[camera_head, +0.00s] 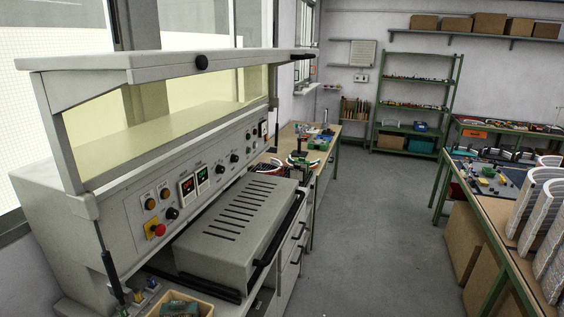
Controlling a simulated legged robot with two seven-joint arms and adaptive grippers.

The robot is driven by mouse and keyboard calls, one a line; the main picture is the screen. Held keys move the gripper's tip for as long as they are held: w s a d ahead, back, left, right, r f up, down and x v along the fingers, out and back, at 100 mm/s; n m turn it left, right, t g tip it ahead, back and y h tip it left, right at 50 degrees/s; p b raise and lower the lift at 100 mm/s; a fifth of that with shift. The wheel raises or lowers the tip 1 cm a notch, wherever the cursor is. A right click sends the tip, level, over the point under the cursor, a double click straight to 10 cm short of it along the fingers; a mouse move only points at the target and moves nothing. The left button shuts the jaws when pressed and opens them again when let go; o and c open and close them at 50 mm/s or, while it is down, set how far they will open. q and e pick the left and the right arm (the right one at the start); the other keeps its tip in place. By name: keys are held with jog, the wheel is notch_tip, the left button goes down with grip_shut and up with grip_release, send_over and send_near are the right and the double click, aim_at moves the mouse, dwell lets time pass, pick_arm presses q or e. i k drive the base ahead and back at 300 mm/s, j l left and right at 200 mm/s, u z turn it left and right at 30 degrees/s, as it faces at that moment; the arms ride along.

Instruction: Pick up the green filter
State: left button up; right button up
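I cannot make out the green filter for certain. A dark green flat item (180,309) lies in a tan tray (207,304) at the bottom edge, partly cut off by the frame; I cannot tell if it is the filter. Small green pieces (322,139) also show on the far wooden bench (331,131), too small to identify. Neither of my grippers is in view.
A grey machine (150,205) with a glass hood, control panel and slotted cover (237,224) fills the left. A bench (490,216) with curved silvery pieces (540,225) stands right. Green shelves (418,105) stand behind. The grey floor (370,225) between is clear.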

aim_at(301, 161)
jog(key=i+l+u, duration=0.15)
jog(key=l+u, duration=0.8)
jog(key=l, duration=0.15)
jog(key=l+u, duration=0.5)
jog(key=i+l+u, duration=0.15)
jog(key=l+u, duration=0.15)
jog(key=l, duration=0.35)
jog(key=l+u, duration=0.3)
jog(key=l, duration=0.3)
jog(key=l+u, duration=0.3)
jog(key=l, duration=0.4)
jog(key=l+u, duration=0.3)
jog(key=l, duration=0.35)
jog(key=k+l+u, duration=0.25)
jog(key=l, duration=0.35)
jog(key=l+u, duration=0.3)
jog(key=l, duration=1.85)
jog(key=l+z, duration=0.75)
jog(key=z, duration=0.35)
jog(key=i+z, duration=0.1)
jog(key=z, duration=0.4)
jog(key=i+z, duration=0.1)
jog(key=z, duration=0.85)
jog(key=i+z, duration=0.15)
jog(key=z, duration=0.3)
